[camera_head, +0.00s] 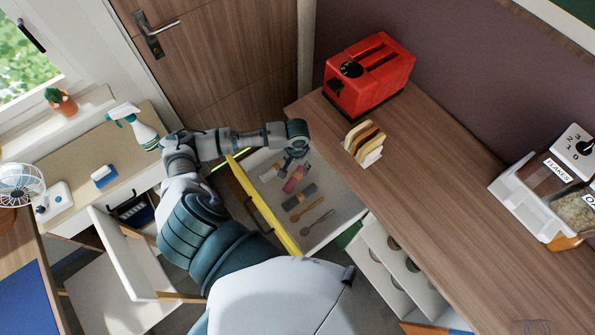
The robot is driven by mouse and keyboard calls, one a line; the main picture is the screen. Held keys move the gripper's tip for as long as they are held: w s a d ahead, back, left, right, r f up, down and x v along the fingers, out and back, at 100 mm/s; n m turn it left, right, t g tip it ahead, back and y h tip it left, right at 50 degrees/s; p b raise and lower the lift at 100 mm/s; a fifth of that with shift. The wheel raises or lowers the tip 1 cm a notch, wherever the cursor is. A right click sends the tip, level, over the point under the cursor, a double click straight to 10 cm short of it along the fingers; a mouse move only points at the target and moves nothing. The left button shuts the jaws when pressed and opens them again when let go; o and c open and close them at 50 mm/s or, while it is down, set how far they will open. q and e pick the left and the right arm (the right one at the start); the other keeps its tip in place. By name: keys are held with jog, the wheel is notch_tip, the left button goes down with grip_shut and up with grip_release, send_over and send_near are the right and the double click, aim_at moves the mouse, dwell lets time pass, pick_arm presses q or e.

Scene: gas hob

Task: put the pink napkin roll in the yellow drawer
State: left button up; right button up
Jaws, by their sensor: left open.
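The yellow drawer (264,208) is pulled open below the wooden counter, with a yellow front and a pale inside. The pink napkin roll (293,179) lies inside it, near its far end. My left gripper (292,167) is open and reaches over the drawer, just above the roll in the picture. The fingers are small and dark here, and I cannot tell whether they touch the roll. My right gripper is not in view.
The drawer also holds a dark grey roll (299,196), a wooden spoon (308,209) and a grey spoon (318,222). A red toaster (369,75) and a toast rack (364,145) stand on the counter (440,180).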

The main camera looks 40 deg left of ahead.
pick_arm(q)
jog(key=shift+r, duration=1.85)
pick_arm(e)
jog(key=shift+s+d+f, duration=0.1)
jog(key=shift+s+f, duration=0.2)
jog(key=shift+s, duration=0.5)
